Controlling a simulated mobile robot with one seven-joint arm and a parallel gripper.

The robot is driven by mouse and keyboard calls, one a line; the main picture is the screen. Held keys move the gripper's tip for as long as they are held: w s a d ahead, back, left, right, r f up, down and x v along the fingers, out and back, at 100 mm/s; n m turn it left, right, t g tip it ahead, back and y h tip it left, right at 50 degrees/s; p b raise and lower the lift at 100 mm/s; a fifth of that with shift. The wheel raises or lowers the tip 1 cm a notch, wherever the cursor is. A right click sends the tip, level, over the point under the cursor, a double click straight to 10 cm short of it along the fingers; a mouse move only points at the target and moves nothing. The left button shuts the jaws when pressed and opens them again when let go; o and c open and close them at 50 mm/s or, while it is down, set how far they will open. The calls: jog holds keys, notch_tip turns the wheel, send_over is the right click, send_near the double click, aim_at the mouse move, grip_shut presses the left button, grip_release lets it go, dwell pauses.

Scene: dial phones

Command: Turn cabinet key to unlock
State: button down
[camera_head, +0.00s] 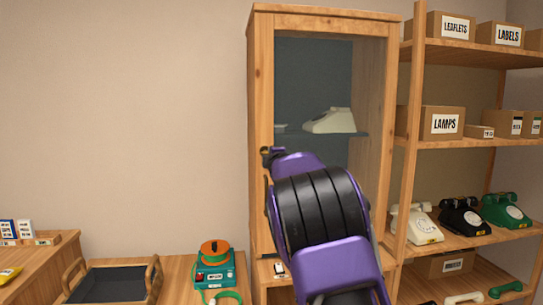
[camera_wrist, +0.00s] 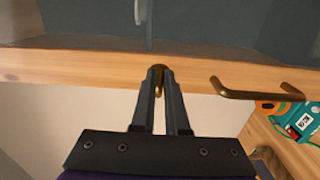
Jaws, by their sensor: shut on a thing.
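The tall wooden cabinet (camera_head: 261,70) with a glass door stands in the middle of the head view. Its door frame (camera_wrist: 100,68) crosses the wrist view. A small brass key (camera_wrist: 159,91) sits at the lock on this frame, between my gripper's fingers. My gripper (camera_wrist: 160,73) is shut on the key, its fingertips close to the wood. In the head view my arm hides much of the lower door, and the key's details are too small to tell. A brass door handle (camera_wrist: 258,93) is to the right of the key in the wrist view. The door looks closed.
A pale phone (camera_head: 331,121) shows behind the glass. At right, open shelves hold boxes and several dial phones (camera_head: 461,217). At lower left are a dark tray (camera_head: 112,285) with wooden handles and a teal-orange device (camera_head: 213,268). The wall left of the cabinet is bare.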

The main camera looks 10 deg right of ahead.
jog(key=c, duration=0.9)
grip_release()
jog(key=s, duration=1.7)
jog(key=shift+s, duration=0.2)
